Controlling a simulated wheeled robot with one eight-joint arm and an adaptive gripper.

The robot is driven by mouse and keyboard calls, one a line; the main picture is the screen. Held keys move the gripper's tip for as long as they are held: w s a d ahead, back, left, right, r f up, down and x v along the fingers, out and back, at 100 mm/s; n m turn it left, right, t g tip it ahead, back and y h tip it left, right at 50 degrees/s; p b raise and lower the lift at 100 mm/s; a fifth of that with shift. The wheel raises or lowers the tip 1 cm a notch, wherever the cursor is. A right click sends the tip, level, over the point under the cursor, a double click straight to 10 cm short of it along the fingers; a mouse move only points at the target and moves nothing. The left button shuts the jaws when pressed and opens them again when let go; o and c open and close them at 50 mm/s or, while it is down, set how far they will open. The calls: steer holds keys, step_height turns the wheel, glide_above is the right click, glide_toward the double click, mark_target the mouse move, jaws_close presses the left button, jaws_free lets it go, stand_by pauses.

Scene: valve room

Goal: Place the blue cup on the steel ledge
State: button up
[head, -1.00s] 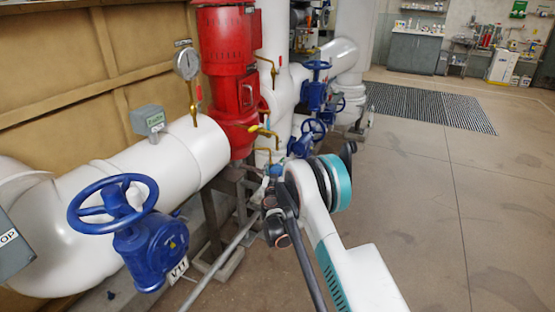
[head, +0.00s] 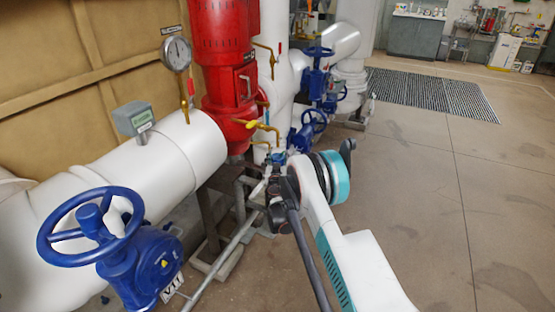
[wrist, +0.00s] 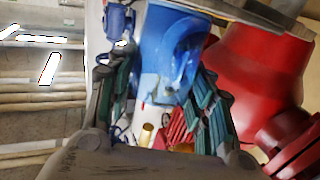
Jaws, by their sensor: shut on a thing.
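The blue cup (wrist: 172,55) fills the top middle of the wrist view, its handle facing the camera. My gripper (wrist: 163,95) is shut on it, with a green-padded finger on each side. In the head view my gripper (head: 276,162) is small and partly hidden by my own arm, in front of the pipework right of the red pump. A small blue patch there looks like the cup. A grey metal edge (wrist: 240,12) crosses the top of the wrist view, close to the cup; I cannot tell if it is the steel ledge or if they touch.
The red pump (head: 225,75) stands just left of my gripper and also shows in the wrist view (wrist: 255,65). A blue handwheel valve (head: 125,245) and a white pipe (head: 160,160) are at the left. Open floor (head: 430,200) lies to the right.

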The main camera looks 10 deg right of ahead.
steer(key=shift+f, duration=0.1)
steer(key=o, duration=0.9)
